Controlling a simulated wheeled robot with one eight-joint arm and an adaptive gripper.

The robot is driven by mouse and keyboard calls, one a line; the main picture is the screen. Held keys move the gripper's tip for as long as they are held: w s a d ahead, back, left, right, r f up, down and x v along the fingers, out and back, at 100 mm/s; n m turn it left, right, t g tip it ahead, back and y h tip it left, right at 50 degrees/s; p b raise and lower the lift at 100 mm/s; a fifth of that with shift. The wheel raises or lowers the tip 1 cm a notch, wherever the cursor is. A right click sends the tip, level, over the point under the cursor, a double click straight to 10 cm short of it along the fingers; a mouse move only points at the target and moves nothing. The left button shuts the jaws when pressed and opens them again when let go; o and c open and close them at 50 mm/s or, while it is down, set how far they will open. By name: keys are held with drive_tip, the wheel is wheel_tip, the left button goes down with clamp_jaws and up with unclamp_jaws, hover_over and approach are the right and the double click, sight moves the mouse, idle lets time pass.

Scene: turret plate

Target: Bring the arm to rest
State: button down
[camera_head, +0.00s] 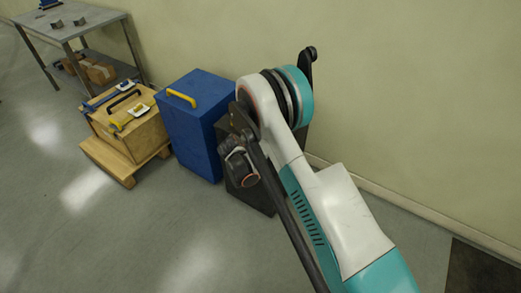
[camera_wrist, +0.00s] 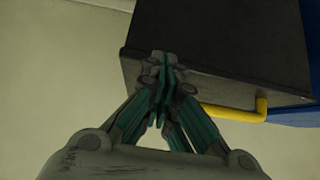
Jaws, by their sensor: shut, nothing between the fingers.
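My arm rises from the lower right in the head view, with white and teal links. My gripper (camera_wrist: 162,62) shows in the wrist view with its teal-lined fingers together and nothing between them. Its fingertips appear over or in front of a dark box (camera_wrist: 215,40); I cannot tell whether they touch it.
The dark box (camera_head: 247,196) stands beside a blue box (camera_head: 190,140) with a yellow handle (camera_head: 181,98). A wooden crate (camera_head: 135,137) sits on a pallet (camera_head: 113,168). A metal table (camera_head: 85,22) stands at the upper left. The floor at left is clear.

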drive_tip(key=s+a+f+p, duration=0.1)
drive_tip(key=s+a+f, duration=0.1)
drive_tip(key=s, duration=0.3)
drive_tip(key=shift+s+a+f+p, duration=0.2)
drive_tip(key=shift+a+f+p, duration=0.1)
drive_tip(key=shift+a, duration=0.6)
